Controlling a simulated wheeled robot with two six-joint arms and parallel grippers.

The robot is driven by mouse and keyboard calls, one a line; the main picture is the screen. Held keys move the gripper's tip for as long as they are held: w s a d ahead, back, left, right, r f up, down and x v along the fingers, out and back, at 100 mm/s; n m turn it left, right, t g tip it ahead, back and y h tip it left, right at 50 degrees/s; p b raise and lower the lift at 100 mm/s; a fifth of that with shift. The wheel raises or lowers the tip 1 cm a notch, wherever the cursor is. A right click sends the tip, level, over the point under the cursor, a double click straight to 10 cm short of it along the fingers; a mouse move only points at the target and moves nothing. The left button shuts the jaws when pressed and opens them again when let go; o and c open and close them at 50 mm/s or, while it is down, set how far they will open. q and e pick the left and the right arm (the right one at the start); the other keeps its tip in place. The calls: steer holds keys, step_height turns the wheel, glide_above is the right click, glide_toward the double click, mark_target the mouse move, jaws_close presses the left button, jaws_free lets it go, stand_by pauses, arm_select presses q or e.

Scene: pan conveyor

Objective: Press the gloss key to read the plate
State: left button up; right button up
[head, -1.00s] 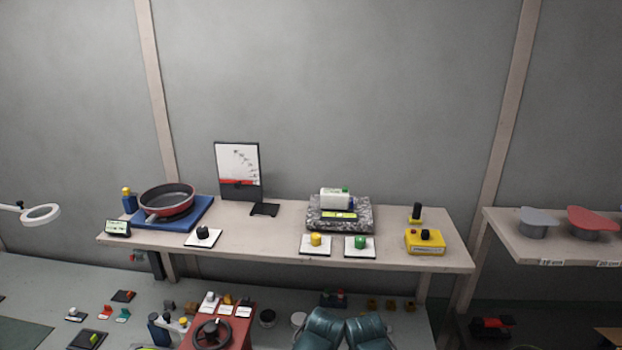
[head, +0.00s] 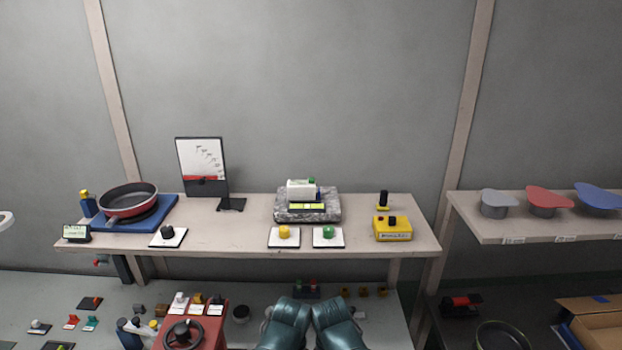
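A white meter with a green cap (head: 301,189) sits on a speckled granite block (head: 325,213) on the bench, above a lit yellow-green display (head: 306,206). In front stand a yellow key (head: 284,231) and a green key (head: 328,231), each on a white pad. A black knob (head: 167,231) on a white pad is further left. Which one is the gloss key cannot be read. A red pan (head: 128,201) rests on a blue base at the left. Two teal links of my arms show at the bottom centre; neither gripper is in view.
A yellow box with a black button (head: 393,230) stands at the bench's right end. A display board (head: 202,168) stands behind, and a small readout (head: 76,233) is at the left end. A side shelf (head: 480,222) holds coloured lids. A red unit with a wheel (head: 183,334) is below the bench.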

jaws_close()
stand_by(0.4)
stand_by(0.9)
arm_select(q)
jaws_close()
